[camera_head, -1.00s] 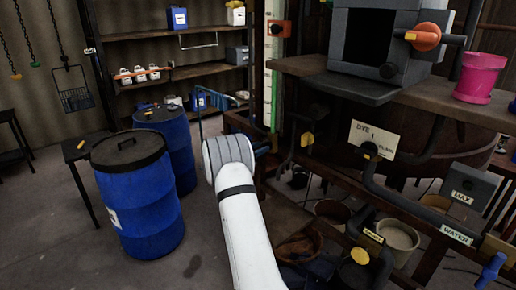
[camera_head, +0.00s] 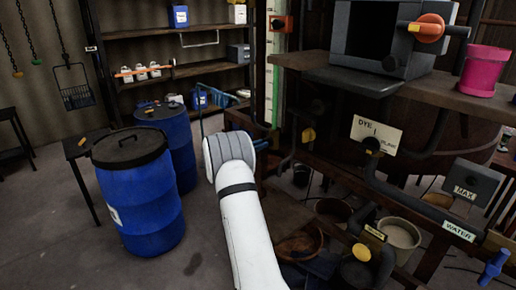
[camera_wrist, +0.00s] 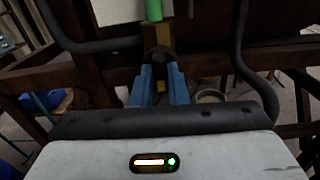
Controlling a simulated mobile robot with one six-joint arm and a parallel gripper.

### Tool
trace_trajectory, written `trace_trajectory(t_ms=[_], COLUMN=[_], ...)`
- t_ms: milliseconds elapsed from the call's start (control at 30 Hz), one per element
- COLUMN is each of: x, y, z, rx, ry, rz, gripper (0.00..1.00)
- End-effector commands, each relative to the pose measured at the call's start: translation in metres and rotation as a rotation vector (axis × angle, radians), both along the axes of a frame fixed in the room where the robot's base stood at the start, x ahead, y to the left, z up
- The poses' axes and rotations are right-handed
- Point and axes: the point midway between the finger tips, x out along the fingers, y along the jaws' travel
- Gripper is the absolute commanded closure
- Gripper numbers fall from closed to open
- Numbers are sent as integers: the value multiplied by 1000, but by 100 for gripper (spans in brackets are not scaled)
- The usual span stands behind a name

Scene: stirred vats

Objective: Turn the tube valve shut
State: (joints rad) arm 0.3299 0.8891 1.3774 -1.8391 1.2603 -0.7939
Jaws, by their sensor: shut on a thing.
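In the wrist view, the tube (camera_wrist: 153,10) holds bright green liquid and stands upright at the top centre. A brass-coloured block (camera_wrist: 158,33) is under it. My gripper (camera_wrist: 159,70) has its two blue fingers closed on a dark part of the tube valve (camera_wrist: 158,54), just below that block. The fingers cover much of the valve, so its handle angle is hard to tell. In the head view, my white arm reaches toward the foot of the tall gauge strip (camera_head: 269,95), and it hides most of my gripper and the valve.
Dark pipes curve down on both sides of my gripper in the wrist view. Blue barrels (camera_head: 140,205) stand left of my arm. A dye sign (camera_head: 376,135), a water pipe label (camera_head: 458,231) and a bucket (camera_head: 400,236) are to the right. A pink pot (camera_head: 482,72) stands on the shelf.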

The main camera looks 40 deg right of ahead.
Motion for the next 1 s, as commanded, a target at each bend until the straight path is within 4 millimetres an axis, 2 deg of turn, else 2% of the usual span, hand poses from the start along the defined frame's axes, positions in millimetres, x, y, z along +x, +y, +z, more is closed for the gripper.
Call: trace_trajectory(t_ms=[267,1000], x=[-1,-5], y=[-3,-4], z=[-7,-6], rx=[7,59], ry=[-176,-872], rz=[-1,-1], gripper=[100,100])
